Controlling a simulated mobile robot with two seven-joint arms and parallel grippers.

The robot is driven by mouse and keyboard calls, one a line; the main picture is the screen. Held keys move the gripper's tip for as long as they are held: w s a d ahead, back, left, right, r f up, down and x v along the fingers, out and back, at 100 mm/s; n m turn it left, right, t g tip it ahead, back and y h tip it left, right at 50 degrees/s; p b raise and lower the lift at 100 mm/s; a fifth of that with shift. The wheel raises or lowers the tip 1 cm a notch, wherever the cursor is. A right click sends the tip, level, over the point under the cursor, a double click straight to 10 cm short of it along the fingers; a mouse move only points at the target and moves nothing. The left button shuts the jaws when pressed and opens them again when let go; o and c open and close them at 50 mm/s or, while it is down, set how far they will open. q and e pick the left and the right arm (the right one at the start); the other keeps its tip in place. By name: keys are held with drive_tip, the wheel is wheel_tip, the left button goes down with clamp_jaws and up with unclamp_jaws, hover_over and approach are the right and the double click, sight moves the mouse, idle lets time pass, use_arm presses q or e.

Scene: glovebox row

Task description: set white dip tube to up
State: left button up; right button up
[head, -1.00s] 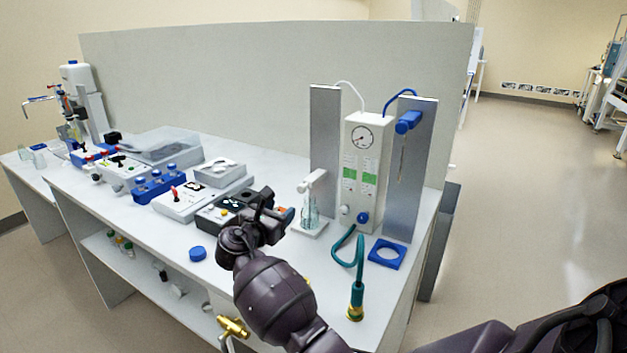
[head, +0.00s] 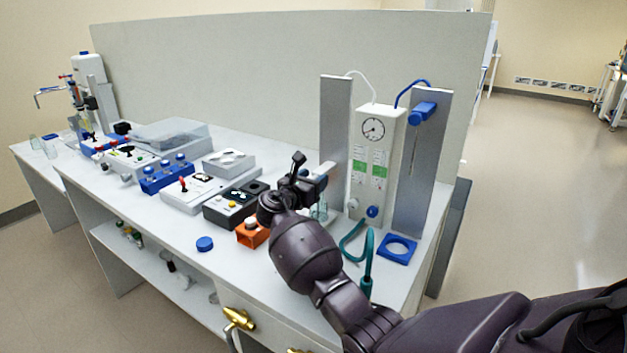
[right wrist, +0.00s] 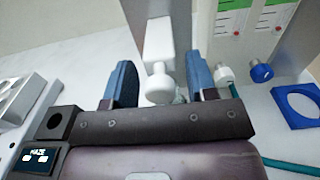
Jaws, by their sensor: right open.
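The white dip tube's holder (right wrist: 158,58) is a white block with a round knob. In the right wrist view it stands between the two blue fingers of my right gripper (right wrist: 160,80), which is open. The holder sits low on the left grey column (head: 335,120). In the head view my right gripper (head: 312,178) hides most of it, with part of a clear glass vessel (head: 320,211) showing below. I cannot tell whether the fingers touch the holder. My left gripper is not in view.
A white gauge box (head: 376,150) stands right of the left column. A blue holder (head: 424,111) sits high on the right column. A blue ring (head: 397,249) and teal hose (head: 368,275) lie in front. An orange box (head: 252,233) and blue cap (head: 204,243) are left of my arm.

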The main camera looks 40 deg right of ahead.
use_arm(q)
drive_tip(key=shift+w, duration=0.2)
use_arm(e)
drive_tip(key=shift+w+d, duration=0.15)
drive_tip(key=shift+d, duration=0.15)
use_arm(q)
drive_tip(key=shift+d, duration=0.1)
use_arm(e)
drive_tip(key=shift+c, duration=0.2)
